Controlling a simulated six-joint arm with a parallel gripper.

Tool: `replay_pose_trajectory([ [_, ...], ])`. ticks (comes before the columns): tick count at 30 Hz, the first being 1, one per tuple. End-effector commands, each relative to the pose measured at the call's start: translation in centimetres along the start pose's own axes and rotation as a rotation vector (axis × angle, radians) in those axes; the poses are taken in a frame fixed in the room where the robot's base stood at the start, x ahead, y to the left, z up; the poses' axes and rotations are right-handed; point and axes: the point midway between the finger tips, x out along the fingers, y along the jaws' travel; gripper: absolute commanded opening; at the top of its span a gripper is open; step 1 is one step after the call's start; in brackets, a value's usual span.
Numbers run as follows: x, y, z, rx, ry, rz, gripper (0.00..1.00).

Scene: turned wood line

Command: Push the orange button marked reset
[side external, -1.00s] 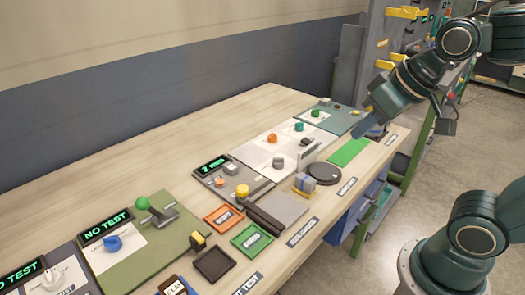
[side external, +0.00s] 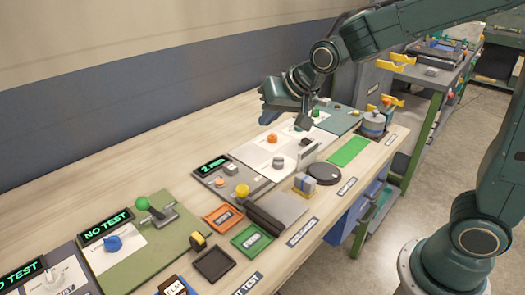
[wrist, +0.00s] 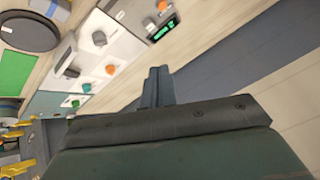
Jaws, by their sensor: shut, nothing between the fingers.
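An orange knob-like button (side external: 272,138) stands on a white panel (side external: 255,153) in the middle of the bench. It also shows in the wrist view (wrist: 111,70), left of my fingers. Any reset marking is too small to read. My gripper (side external: 267,117) is shut and empty, in the air above and behind the panel, apart from the button. Its closed fingers (wrist: 158,82) point toward the bare wood and the back wall in the wrist view.
A grey knob (side external: 278,161), a yellow button (side external: 242,190) and a black disc (side external: 323,174) stand nearby. A grey cylinder (side external: 374,123) is at the right edge. The bench's back strip is bare.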

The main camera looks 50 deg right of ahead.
Motion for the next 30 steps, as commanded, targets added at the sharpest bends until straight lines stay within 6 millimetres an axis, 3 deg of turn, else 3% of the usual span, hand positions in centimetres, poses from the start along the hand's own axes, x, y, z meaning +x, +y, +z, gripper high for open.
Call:
replay_pose_trajectory([
  [18, 12.3, -4.5, -1.2, 0.201, 0.060, -0.069, 0.00],
  [24, 14.9, -5.4, -0.9, 0.242, 0.073, -0.088, 0.00],
  [30, 15.8, -5.6, -0.8, 0.259, 0.078, -0.096, 0.00],
])
